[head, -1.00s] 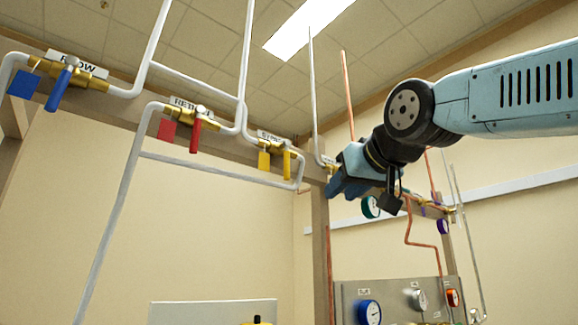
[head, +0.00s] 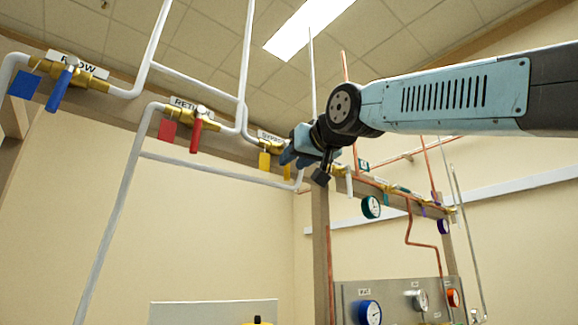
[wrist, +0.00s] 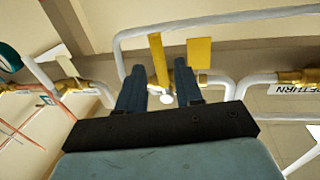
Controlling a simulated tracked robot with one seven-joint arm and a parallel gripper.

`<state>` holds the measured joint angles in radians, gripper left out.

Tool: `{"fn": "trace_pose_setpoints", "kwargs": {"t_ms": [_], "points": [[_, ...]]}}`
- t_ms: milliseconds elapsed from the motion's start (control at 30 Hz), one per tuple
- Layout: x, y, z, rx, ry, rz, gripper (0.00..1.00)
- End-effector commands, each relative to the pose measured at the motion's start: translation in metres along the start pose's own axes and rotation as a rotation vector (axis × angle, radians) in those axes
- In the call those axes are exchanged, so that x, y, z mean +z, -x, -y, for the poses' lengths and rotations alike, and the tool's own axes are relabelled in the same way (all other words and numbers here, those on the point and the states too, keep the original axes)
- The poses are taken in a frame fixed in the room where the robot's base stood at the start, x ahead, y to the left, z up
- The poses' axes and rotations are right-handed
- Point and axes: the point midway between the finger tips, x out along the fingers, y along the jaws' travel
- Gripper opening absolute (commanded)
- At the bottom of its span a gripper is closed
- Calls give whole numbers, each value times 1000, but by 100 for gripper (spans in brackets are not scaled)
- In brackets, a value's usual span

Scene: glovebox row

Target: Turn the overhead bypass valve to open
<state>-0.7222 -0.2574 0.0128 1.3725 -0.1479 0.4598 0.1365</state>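The bypass valve has a yellow lever (head: 287,172) and a yellow tag (head: 264,160), below a partly covered label (head: 270,136) on the overhead beam. In the wrist view, which is upside down, the yellow lever (wrist: 159,60) points across the pipe. My gripper (wrist: 160,66) is open, its two dark blue fingers spread on either side of the lever, with a visible gap. The tag (wrist: 199,53) is just beyond one finger. I cannot tell whether either finger touches the lever.
The return valve with a red lever (head: 196,135) and the flow valve with a blue lever (head: 59,88) are to the left. White pipes (head: 240,75) run around them. A teal gauge (head: 371,207) and copper lines are to the right. A gauge panel (head: 390,295) stands below.

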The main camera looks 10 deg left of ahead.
Motion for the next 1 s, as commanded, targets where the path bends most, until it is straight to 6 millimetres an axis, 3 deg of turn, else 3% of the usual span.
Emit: {"fn": "trace_pose_setpoints", "kwargs": {"t_ms": [100, 300, 700, 1000], "points": [[1, -18, 1, -1, 1, 1, 35], [0, -36, 0, 0, 1, 1, 35], [0, -41, 0, 1, 1, 0, 35], [0, -40, -1, 1, 1, 0, 7]]}}
